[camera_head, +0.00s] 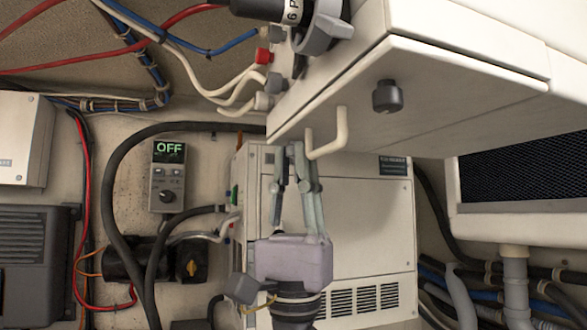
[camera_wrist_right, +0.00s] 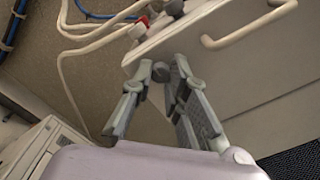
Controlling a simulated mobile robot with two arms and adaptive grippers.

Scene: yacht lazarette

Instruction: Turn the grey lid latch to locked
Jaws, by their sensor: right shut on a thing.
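My right gripper (camera_head: 296,150) reaches up from the bottom to the lower left edge of the white lid panel (camera_head: 440,95). It is shut on a small grey part (camera_wrist_right: 169,98), seen between its fingers in the right wrist view. The fingers mostly hide this part, so its turn and whether it is the lid latch cannot be told. A dark grey knob (camera_head: 387,96) stands on the panel to the right, apart from the gripper. A white bar handle (camera_head: 341,135) is just right of the fingertips. My left gripper is not in view.
A white cabinet (camera_head: 370,235) with vents stands behind my right gripper. A grey control box (camera_head: 167,176) shows OFF at the left. Cables and hoses run on the left and lower right. A red knob (camera_head: 263,56) is above left of the gripper.

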